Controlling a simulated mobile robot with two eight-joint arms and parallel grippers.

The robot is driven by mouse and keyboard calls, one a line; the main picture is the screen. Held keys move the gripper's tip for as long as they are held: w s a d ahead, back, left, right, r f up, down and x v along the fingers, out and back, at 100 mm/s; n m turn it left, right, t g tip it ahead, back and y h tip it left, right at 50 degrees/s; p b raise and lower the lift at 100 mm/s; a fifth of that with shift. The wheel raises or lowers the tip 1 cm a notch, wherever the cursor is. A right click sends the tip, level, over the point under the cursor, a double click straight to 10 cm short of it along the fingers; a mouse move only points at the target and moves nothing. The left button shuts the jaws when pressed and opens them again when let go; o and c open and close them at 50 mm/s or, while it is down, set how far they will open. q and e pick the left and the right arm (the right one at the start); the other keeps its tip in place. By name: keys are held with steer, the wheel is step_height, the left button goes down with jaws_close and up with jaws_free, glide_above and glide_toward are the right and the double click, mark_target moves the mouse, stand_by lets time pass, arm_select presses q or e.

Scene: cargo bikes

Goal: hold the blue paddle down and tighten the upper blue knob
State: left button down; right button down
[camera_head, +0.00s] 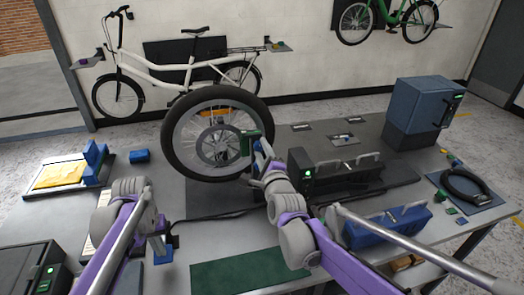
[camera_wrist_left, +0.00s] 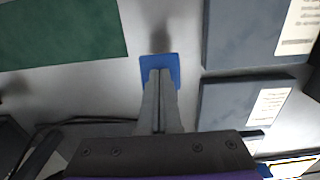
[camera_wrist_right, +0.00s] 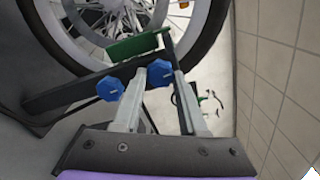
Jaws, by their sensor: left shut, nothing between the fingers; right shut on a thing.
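The blue paddle (camera_head: 161,256) lies low on the left part of the bench. In the left wrist view the paddle (camera_wrist_left: 173,62) is a small blue square just under the tips of my left gripper (camera_wrist_left: 158,76). Those fingers are shut with nothing between them; whether they touch the paddle is hard to tell. In the right wrist view, one blue knob (camera_wrist_right: 159,72) sits between the fingertips of my right gripper (camera_wrist_right: 155,76), which is shut on it. A second blue knob (camera_wrist_right: 109,89) is beside the left finger. In the head view the right gripper (camera_head: 258,152) is at the stand beside the wheel.
The wheel (camera_head: 172,150) stands upright mid-bench, with a green block (camera_wrist_right: 138,46) on its stand. A green mat (camera_head: 240,273) lies in front. A dark box (camera_head: 335,170) and a blue caddy (camera_head: 385,228) are to the right. A dark box (camera_head: 35,268) is at the near left.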

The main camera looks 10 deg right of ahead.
steer(key=shift+c, duration=2.2)
jaws_free()
steer(key=shift+s, duration=0.1)
steer(key=s, duration=1.2)
steer(key=shift+r, duration=0.1)
arm_select(q)
step_height(320, 180, up, 7)
steer(key=p, duration=0.3)
arm_select(e)
steer(key=r, duration=0.1)
steer(key=w+r, duration=0.1)
steer(key=r, duration=0.3)
steer(key=shift+w+r, duration=0.2)
steer(key=shift+w, duration=0.05)
steer(key=shift+s, duration=0.1)
